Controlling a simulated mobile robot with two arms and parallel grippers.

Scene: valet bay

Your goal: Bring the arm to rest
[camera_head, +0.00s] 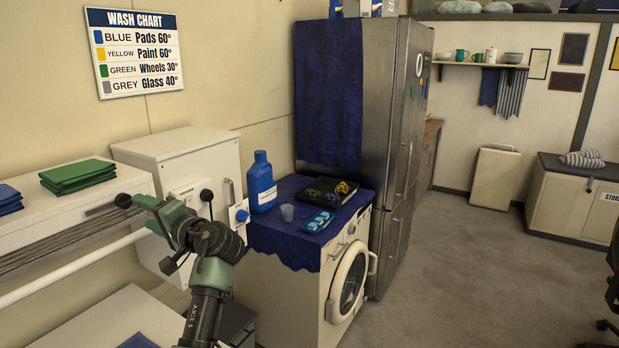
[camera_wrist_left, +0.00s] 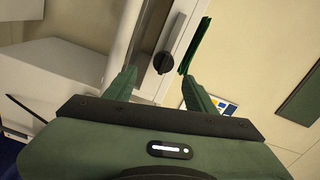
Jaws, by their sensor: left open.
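My left arm rises from the bottom of the head view, and its green left gripper (camera_head: 146,212) points left toward the white shelf unit. The gripper is open, with nothing between its fingers. In the left wrist view the two green fingers (camera_wrist_left: 157,92) stand apart. A black round knob (camera_wrist_left: 163,62) shows beyond them, roughly between the fingertips; it also shows in the head view (camera_head: 123,200) just past the gripper. I cannot tell whether the fingers touch it. My right gripper is not in view.
Folded green cloths (camera_head: 78,176) and blue cloths (camera_head: 9,199) lie on the white top at left. A steel fridge (camera_head: 391,120) stands behind.

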